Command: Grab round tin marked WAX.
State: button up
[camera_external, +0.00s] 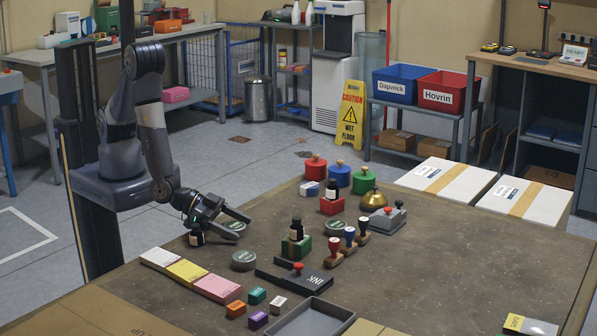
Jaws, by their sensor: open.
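Several low round green-grey tins stand on the brown table (450,275); their lettering is too small to read, so I cannot tell which says WAX. One tin (235,226) is at my gripper, beside or between its fingers. A second tin (243,261) sits nearer the front, next to the coloured pads. A third tin (334,228) stands farther right, behind the stamps. My gripper (240,223) is open, low over the table's left part, and holds nothing that I can see. Its fingers partly hide the first tin.
A small dark bottle (196,236) stands close to the gripper's left. Another bottle (296,230) stands by a green block. Stamps (349,238), an ink pad (293,279) and a brass bell (373,199) crowd the middle. The table's right side is mostly clear.

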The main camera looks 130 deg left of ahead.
jog(key=shift+w, duration=0.15)
jog(key=c, duration=1.1)
jog(key=shift+o, duration=0.2)
